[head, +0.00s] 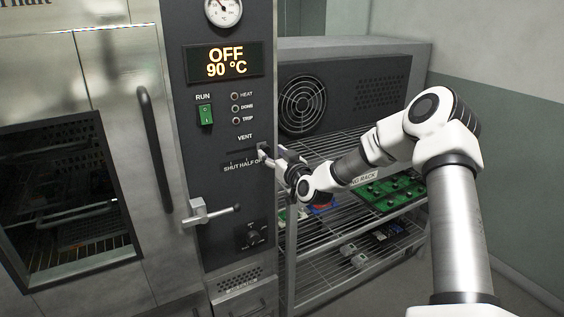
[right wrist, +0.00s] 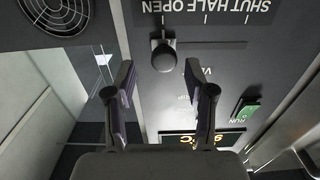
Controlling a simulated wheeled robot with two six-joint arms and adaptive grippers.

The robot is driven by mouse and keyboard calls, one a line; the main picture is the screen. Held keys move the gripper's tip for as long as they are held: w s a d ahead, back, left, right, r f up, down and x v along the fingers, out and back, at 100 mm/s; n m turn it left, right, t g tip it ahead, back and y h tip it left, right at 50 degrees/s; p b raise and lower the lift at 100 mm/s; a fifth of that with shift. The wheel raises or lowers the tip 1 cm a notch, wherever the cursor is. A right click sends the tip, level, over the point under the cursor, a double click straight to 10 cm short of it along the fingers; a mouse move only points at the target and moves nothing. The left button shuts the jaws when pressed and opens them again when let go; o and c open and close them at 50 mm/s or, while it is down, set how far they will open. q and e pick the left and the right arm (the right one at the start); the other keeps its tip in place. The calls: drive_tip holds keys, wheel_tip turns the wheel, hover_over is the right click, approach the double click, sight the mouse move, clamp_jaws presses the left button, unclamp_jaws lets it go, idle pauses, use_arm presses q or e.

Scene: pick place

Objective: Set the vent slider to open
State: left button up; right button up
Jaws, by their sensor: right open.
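The vent slider knob (right wrist: 163,56) is a dark round knob. In the right wrist view, where the panel appears upside down, it lines up with the tick at the OPEN end of the SHUT, HALF, OPEN scale. In the head view the slider knob (head: 262,149) is at the right end of its slot under VENT, partly covered by my gripper. My right gripper (head: 271,156) is at the panel by the knob. In the wrist view my right gripper (right wrist: 160,72) is open and empty, its fingertips apart, with the knob just beyond the gap. My left gripper is not in view.
A green RUN switch (head: 205,114) and display (head: 223,62) reading OFF, 90 °C are above. A door latch handle (head: 211,210) sticks out below left. A wire rack (head: 330,215) with green boards (head: 387,192) stands right of the panel under my right arm.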

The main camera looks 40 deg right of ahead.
drive_tip(key=v, duration=0.8)
drive_tip(key=shift+d, duration=0.15)
